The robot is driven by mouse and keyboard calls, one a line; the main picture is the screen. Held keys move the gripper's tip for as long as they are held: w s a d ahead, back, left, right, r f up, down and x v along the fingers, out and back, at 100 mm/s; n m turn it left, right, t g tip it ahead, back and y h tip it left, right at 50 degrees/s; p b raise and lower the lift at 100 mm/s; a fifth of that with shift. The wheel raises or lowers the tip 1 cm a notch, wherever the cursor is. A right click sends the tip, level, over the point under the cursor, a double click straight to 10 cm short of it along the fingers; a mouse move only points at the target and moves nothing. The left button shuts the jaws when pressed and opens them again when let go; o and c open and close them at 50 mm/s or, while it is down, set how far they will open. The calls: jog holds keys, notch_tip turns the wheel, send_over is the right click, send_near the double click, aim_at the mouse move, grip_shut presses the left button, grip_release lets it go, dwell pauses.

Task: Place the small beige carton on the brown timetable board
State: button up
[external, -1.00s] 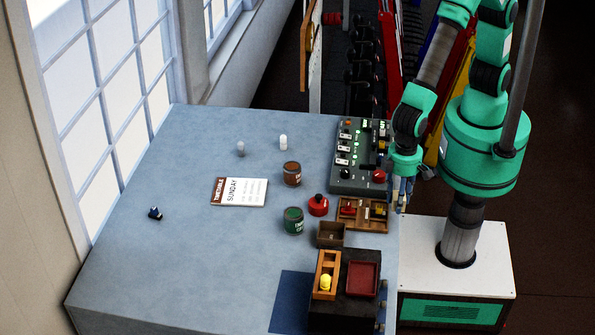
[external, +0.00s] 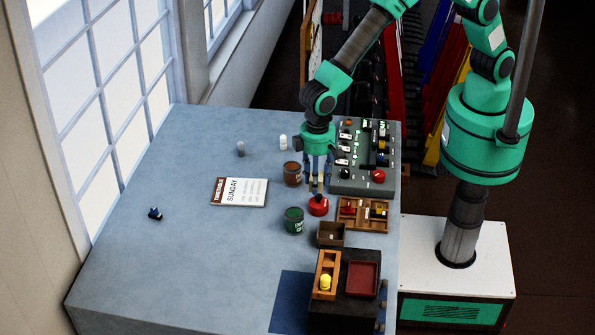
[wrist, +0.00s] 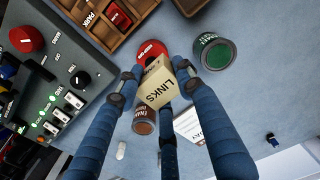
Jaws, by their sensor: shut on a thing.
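My gripper (external: 317,182) points down over the table, just right of the brown tin. It is shut on the small beige carton (wrist: 163,88), marked LINKS, which the wrist view shows between the blue fingers. In the external view the fingers mostly hide the carton. The timetable board (external: 240,192) lies flat on the table, left of my gripper. It has a brown strip and a white face reading SUNDAY, and nothing rests on it. In the wrist view it shows partly behind the fingers (wrist: 188,125).
Near my gripper stand the brown tin (external: 292,174), a red round object (external: 318,205) and a green tin (external: 293,220). A grey lever panel (external: 362,180) stands to the right. A white piece (external: 283,142) and a grey piece (external: 240,149) stand behind the board. The table's left side is mostly clear.

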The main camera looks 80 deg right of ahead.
jog(key=r+p, duration=0.1)
jog(key=p, duration=0.3)
send_over(258, 187)
jog(key=shift+r, duration=0.2)
jog(key=shift+f, duration=0.1)
jog(key=shift+f+p, duration=0.6)
jog(key=shift+f, duration=2.45)
jog(key=shift+f, duration=0.15)
jog(key=shift+f+p, duration=0.3)
jog(key=shift+f, duration=1.45)
jog(key=shift+f, duration=0.15)
jog(key=o, duration=1.1)
jog(key=shift+o, duration=0.2)
